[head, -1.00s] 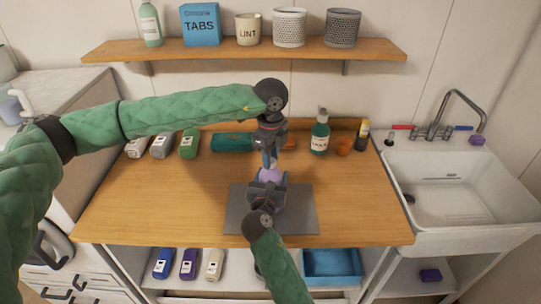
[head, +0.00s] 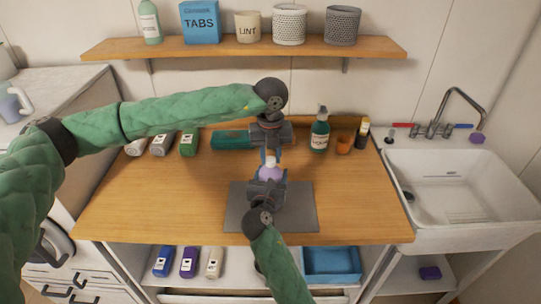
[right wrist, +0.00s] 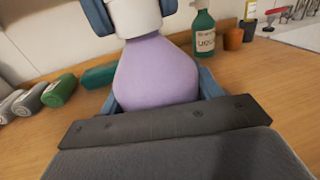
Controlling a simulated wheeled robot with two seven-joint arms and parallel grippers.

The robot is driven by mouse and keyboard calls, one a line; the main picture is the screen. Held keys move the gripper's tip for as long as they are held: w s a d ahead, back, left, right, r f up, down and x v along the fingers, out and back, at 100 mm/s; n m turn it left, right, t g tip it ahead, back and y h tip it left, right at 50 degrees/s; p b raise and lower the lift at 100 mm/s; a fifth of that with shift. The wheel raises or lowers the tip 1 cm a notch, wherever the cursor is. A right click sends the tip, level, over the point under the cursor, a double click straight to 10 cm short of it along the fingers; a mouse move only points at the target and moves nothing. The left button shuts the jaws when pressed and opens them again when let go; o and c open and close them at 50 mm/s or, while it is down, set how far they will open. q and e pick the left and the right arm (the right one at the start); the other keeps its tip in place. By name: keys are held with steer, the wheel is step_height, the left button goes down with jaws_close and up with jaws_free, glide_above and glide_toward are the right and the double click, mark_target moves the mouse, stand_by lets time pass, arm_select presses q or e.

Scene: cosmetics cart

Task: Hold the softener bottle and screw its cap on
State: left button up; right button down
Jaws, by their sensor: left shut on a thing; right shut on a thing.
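The softener bottle (head: 269,175) is purple and stands upright over the grey mat (head: 304,215). My right gripper (head: 268,181) is shut around its body from the front; the bottle (right wrist: 155,75) fills the middle of the right wrist view between blue fingers. The white cap (right wrist: 135,16) is on the bottle's neck, and its top is cut off there. My left gripper (head: 270,157) points down from above, with its blue fingers shut on the cap's two sides. The thread between cap and neck is hidden, so how tightly they fit cannot be told.
Several bottles and a teal box (head: 231,140) lie at the back left. The sink (head: 458,185) is at right; the wooden top's left front is clear.

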arm_select(q)
steer(key=m, duration=1.2)
steer(key=shift+m, duration=0.4)
steer(key=m, duration=0.6)
steer(key=shift+m, duration=0.4)
steer(key=m, duration=0.6)
steer(key=o, duration=0.9)
steer(key=shift+o, duration=0.2)
steer(key=shift+r, duration=2.2)
steer(key=shift+c, duration=0.4)
